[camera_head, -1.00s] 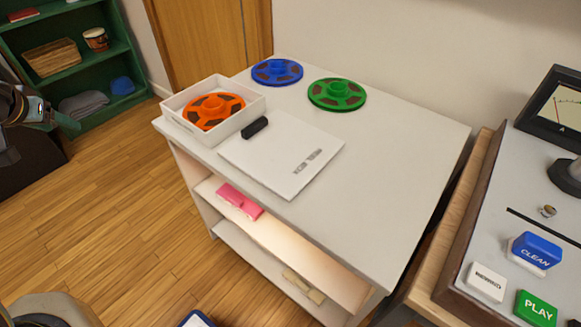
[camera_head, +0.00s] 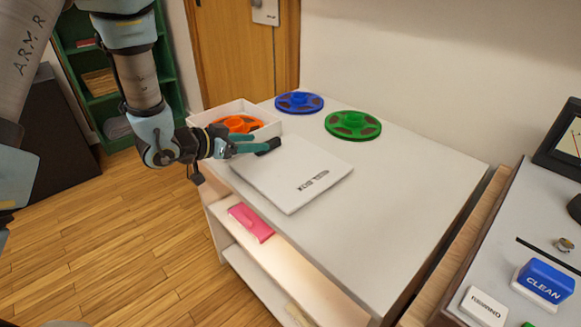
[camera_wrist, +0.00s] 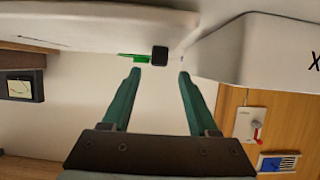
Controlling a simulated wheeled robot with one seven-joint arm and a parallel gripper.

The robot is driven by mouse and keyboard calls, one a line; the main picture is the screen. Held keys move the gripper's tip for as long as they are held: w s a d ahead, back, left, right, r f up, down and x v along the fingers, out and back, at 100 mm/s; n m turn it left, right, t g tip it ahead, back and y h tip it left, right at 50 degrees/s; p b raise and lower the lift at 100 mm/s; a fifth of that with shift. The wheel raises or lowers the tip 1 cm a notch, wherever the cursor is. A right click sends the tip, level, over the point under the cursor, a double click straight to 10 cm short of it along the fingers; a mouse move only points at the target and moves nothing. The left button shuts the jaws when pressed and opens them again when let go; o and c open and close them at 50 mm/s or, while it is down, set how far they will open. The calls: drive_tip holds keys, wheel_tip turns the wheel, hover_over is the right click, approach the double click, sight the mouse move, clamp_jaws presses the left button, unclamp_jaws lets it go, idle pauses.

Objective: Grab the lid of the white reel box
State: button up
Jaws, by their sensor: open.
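The white reel box (camera_head: 268,131) stands open at the left end of the white table, with an orange reel (camera_head: 238,124) inside. Its flat white lid (camera_head: 290,185) lies on the tabletop in front of it, lettering upward. A black handle (camera_head: 268,147) sits at the lid's edge near the box. My gripper (camera_head: 262,147) is open, low over the table at the handle. In the wrist view the handle (camera_wrist: 160,56) shows between and just beyond the fingertips (camera_wrist: 159,74), and the white box wall (camera_wrist: 240,50) is close on the right. Contact with the handle cannot be told.
A blue reel (camera_head: 299,102) and a green reel (camera_head: 352,124) lie farther back on the table. A pink object (camera_head: 250,222) is on the shelf below. A console with a CLEAN button (camera_head: 545,281) stands at the right. The tabletop's right part is clear.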

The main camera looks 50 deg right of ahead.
drive_tip(key=shift+p+x, duration=0.4)
drive_tip(key=shift+x, duration=2.2)
drive_tip(key=shift+s+f, duration=0.1)
drive_tip(key=shift+f, duration=0.05)
clamp_jaws()
